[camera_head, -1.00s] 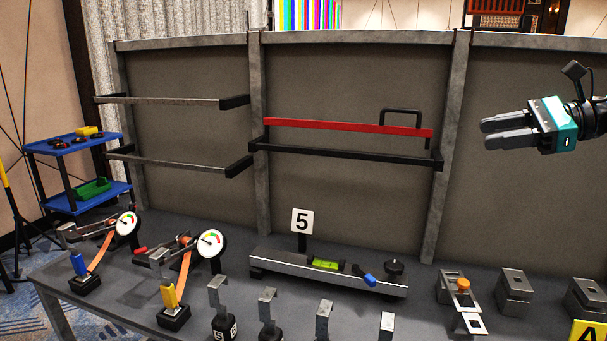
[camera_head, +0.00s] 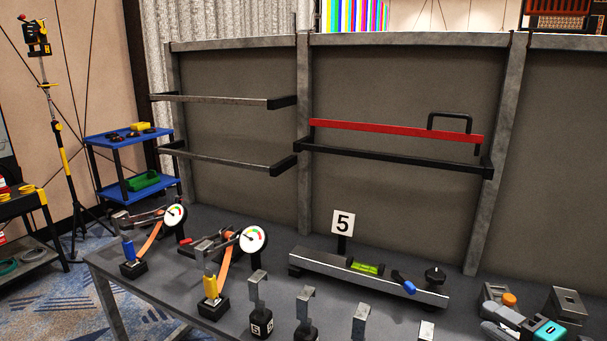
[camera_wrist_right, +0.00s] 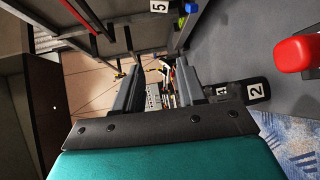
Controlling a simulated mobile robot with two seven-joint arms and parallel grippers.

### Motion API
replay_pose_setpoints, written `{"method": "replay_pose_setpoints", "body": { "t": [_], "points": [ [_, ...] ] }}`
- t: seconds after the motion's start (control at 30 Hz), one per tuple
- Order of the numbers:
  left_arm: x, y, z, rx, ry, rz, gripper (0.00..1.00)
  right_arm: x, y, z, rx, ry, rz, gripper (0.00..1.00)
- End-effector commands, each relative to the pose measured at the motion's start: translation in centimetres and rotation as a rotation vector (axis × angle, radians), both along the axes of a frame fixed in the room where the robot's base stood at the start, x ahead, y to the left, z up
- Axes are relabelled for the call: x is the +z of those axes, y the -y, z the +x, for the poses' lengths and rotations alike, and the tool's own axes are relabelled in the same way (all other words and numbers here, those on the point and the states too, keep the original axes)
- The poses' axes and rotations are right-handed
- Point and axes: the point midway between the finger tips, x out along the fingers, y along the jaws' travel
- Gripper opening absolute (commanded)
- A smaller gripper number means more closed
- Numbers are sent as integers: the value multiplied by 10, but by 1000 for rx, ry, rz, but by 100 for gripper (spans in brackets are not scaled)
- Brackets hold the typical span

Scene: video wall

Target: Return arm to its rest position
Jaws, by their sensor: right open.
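My right gripper (camera_head: 490,322) has grey fingers and a teal body. It is low at the right of the head view, by the front right part of the table and close to a bracket with an orange knob (camera_head: 509,299). In the right wrist view its two fingers (camera_wrist_right: 159,72) stand apart with nothing held between them. Most of my right arm is outside the head view. My left gripper is not in view.
The grey table (camera_head: 240,232) carries two dial gauges (camera_head: 253,239), a long bar with a green level (camera_head: 367,268), a "5" sign (camera_head: 343,222) and several numbered brackets. A red bar (camera_head: 395,131) lies on the rack behind. A red object (camera_wrist_right: 297,54) shows in the wrist view.

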Motion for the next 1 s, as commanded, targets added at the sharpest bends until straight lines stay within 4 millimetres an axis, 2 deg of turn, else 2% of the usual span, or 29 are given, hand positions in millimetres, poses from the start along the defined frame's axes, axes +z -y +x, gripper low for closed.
{"method": "replay_pose_setpoints", "body": {
  "t": [0.03, 0.2, 0.5, 0.77, 1.0],
  "points": [
    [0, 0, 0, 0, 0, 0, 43, -25, -2, -21, -56, -101, 82, 40],
    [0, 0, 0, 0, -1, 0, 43, -83, -3, -80, -258, -377, 309, 40],
    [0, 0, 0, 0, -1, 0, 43, -147, -8, -182, -570, -743, 551, 40],
    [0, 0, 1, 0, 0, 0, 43, -165, -57, -193, -637, -762, 798, 40],
    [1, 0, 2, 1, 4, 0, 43, -176, -122, -200, -707, -783, 1095, 40]
  ]
}}
